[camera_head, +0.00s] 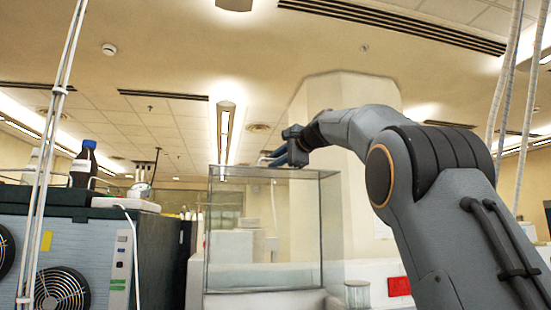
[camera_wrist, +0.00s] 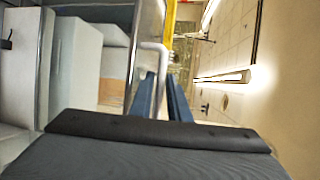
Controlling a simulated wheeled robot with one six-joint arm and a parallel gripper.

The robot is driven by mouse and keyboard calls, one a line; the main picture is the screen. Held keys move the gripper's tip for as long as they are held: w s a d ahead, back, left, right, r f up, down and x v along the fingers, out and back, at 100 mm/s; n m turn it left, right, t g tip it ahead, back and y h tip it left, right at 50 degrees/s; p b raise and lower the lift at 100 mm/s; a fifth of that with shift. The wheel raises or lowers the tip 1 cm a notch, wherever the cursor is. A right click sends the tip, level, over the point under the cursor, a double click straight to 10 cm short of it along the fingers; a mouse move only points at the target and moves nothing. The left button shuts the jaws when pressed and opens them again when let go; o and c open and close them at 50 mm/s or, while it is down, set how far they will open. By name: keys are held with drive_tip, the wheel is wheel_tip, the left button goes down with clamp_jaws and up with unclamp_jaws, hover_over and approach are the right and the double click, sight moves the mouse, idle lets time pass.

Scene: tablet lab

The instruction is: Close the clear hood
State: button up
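The clear hood (camera_head: 300,230) is a see-through box with thin dark edges, standing upright in the middle of the head view. In the wrist view the two blue fingers (camera_wrist: 166,92) are close together. A light grey bent bar, which looks like the hood's handle (camera_wrist: 150,46), runs down between them. The fingers appear shut on it, with no clear gap beside the bar. The exact contact is small in the head view. I cannot tell how far open the hood is.
A dark instrument with fans (camera_head: 62,288) stands at the left, with a brown bottle (camera_head: 83,166) on top. A glass jar (camera_head: 357,294) and a red label (camera_head: 399,286) are right of the hood. Pale cables hang at the upper right.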

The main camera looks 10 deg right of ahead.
clamp_jaws()
idle(1.4)
